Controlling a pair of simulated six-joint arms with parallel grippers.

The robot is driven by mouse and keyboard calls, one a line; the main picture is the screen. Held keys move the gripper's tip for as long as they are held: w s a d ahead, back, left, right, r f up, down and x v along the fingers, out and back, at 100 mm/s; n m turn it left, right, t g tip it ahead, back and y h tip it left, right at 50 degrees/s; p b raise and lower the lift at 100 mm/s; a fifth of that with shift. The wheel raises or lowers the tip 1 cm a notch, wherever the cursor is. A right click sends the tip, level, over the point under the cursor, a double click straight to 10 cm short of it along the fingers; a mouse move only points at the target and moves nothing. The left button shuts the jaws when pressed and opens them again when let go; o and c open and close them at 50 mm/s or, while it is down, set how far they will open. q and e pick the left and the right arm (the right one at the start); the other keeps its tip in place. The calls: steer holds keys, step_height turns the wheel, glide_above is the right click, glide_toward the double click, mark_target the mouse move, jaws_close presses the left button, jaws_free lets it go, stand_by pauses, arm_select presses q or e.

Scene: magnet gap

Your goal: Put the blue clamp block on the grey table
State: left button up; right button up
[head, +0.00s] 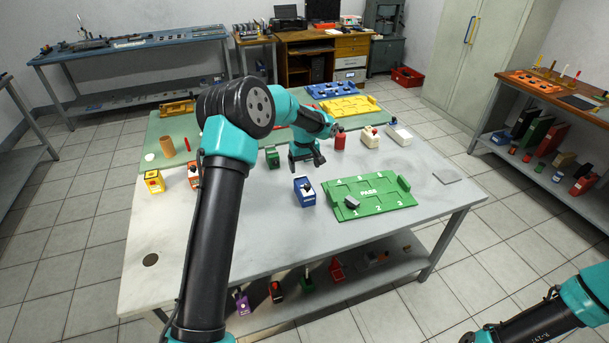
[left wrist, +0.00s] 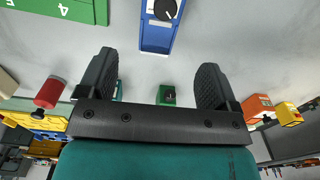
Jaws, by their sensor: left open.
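The blue clamp block (head: 305,194), with a dark knob on top, stands on the bare grey table (head: 250,230), just left of the green PASS tray. It also shows at the top edge of the left wrist view (left wrist: 157,38), partly cut off. My left gripper (head: 308,162) is behind and above the block in the head view. In the left wrist view its two fingers (left wrist: 157,65) are spread wide with nothing between them, and the block lies beyond the fingertips, apart from them. My right gripper is not shown; only part of my right arm shows at the lower right.
The green PASS tray (head: 385,198) has numbered places and a small grey piece (head: 352,202) on it. A green block (head: 272,158), a red bottle (head: 340,141), a cream bottle (head: 369,138) and a yellow block (head: 154,182) stand around.

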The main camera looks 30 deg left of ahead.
arm_select(q)
steer(key=shift+r, duration=0.6)
steer(key=shift+o, duration=0.4)
